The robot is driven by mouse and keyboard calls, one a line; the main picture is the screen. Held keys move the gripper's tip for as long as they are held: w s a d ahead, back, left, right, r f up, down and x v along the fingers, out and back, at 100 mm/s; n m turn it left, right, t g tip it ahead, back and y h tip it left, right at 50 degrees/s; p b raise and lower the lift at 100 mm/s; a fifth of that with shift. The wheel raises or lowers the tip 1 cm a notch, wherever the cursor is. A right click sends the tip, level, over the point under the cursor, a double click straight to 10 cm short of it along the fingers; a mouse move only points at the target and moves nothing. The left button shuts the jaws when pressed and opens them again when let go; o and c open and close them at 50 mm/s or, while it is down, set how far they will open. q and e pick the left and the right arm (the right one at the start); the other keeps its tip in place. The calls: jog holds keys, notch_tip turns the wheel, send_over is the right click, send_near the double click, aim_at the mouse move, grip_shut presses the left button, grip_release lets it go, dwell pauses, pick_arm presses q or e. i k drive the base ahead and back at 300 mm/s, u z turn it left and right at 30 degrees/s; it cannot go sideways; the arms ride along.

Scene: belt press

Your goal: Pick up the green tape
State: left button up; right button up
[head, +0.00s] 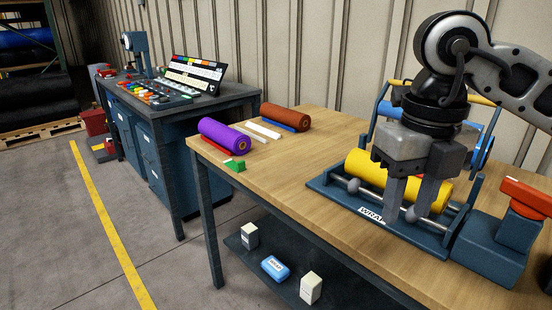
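A small green block (235,165), which looks like the green tape, lies on the wooden table (270,185) near its left front edge. It sits at the end of a red strip (217,147), just in front of a purple roll (224,136). My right gripper (402,214) points down at the wrap machine (325,186), far to the right of the green tape. Its fingers are apart, in front of a yellow roll (365,172), and hide part of it. I see nothing held between them. My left gripper is out of view.
A brown roll (286,118) with a blue strip and white bars (263,129) lie behind the purple roll. A red-handled blue block (498,245) stands at the right. A blue bench (165,120) stands at the left. The table between the green tape and the machine is clear.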

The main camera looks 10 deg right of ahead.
aim_at(239, 167)
jog(key=z, duration=0.2)
jog(key=i, duration=0.95)
jog(key=u, duration=0.7)
jog(key=i, duration=0.4)
jog(key=u, duration=0.45)
